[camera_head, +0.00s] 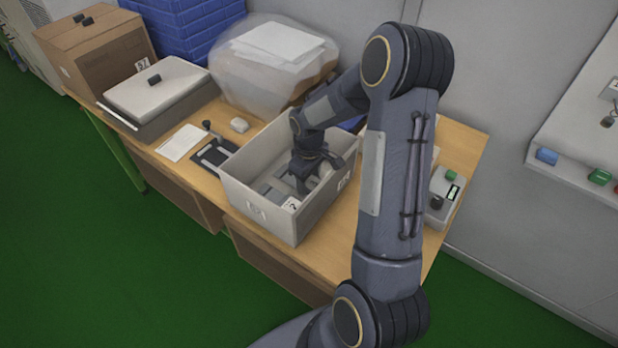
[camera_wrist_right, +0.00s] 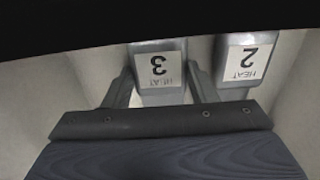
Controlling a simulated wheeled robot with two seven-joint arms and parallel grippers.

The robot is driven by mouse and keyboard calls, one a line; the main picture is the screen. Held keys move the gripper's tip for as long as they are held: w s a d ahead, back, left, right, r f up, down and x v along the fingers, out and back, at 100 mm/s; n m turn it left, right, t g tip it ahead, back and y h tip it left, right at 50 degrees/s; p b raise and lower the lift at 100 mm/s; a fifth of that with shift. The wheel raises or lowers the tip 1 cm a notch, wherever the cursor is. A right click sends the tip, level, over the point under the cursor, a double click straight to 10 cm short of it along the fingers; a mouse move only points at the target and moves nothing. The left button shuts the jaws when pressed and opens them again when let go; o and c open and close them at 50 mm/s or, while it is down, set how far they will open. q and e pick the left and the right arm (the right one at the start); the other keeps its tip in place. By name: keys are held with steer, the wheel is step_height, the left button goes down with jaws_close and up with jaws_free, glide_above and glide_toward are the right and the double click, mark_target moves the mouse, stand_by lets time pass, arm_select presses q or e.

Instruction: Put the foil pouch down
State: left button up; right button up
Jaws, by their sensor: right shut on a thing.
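My right gripper (camera_head: 303,180) reaches down into a grey open bin (camera_head: 262,218) on the wooden table. In the right wrist view its two fingers (camera_wrist_right: 160,75) stand on either side of a grey foil pouch (camera_wrist_right: 158,97) with a white label reading HEAT 3, and are shut on it. A second grey piece (camera_wrist_right: 238,94) labelled HEAT 2 is beside it, to the right, against the light bin wall. Whether the held pouch touches the bin floor cannot be told. My left gripper is not in view.
A large clear bag (camera_head: 250,85) stands behind the bin. Bin walls surround the gripper closely.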

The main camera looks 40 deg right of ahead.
mark_target(309, 181)
steer(key=shift+f, duration=0.25)
steer(key=o, duration=1)
steer(key=shift+r, duration=0.1)
steer(key=shift+c, duration=0.2)
step_height(309, 181, up, 12)
steer(key=s+a+r+m+t+y, duration=0.2)
steer(key=s+a+r, duration=0.1)
steer(key=s+a, duration=0.4)
steer(key=s+a+r+m+t+y, duration=0.1)
steer(key=s+a+r+m+t, duration=0.2)
steer(key=s+a, duration=0.5)
steer(key=s, duration=0.4)
steer(key=shift+s+a+r+t+y, duration=0.2)
steer(key=shift+a+r+t+y, duration=0.1)
steer(key=shift+r+y, duration=0.1)
